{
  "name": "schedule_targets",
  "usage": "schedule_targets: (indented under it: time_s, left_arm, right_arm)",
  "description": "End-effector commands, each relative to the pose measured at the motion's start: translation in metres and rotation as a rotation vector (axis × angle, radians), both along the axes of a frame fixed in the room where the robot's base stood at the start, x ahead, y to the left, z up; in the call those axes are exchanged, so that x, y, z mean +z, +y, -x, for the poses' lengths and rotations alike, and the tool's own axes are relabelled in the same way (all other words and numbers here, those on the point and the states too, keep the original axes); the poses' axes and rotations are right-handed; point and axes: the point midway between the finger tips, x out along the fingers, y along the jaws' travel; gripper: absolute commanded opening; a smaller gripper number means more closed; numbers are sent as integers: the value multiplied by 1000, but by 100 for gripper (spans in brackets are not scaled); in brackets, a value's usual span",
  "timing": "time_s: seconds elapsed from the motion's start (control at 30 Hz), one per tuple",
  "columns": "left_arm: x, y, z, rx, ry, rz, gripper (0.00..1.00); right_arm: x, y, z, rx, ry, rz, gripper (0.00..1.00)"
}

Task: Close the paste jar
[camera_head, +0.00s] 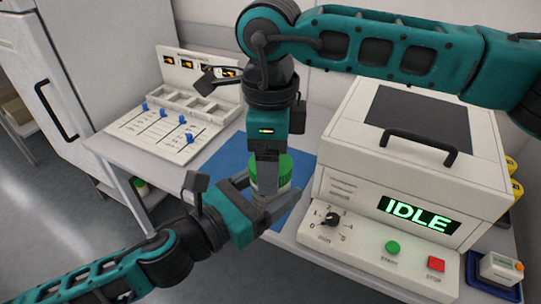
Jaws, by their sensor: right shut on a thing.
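The paste jar (268,187) has a pale body and a green top, and stands on the blue mat (233,160). My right gripper (267,158) comes down from above and is shut on the jar's green lid (287,166). Its fingers hide part of the lid, so I cannot tell how the lid sits on the rim. My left gripper (262,197) reaches in low from the left. Its fingers are spread on two sides of the jar body, and contact with it cannot be made out.
A white machine (395,190) showing IDLE stands close on the right, with a knob and two buttons. A white panel (170,125) with blue sliders and a tray is at left. A small box (500,268) is at lower right. Bare blue mat lies left of the jar.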

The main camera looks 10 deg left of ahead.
Motion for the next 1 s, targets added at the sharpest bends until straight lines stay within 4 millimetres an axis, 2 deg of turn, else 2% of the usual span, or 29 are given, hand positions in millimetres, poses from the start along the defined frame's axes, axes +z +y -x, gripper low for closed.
schedule_targets:
  time_s: [0.03,0.27,0.5,0.53,0.77,1.0]
  left_arm:
    - [1,0,0,-1,-3,1,0]
    - [1,0,0,-1,-3,1,0]
    - [1,0,0,-2,-3,1,0]
    - [1,0,0,-2,-3,1,0]
    - [1,0,0,-1,-3,1,0]
    - [1,0,0,-1,-3,1,0]
  right_arm:
    - [0,0,0,-1,-1,0,61]
    - [0,0,0,-1,-1,0,39]
    - [0,0,-1,-11,-1,0,38]
    - [0,0,-1,-11,-2,0,77]
    - [0,0,0,-10,-1,0,99]
    - [1,0,0,-10,-1,0,100]
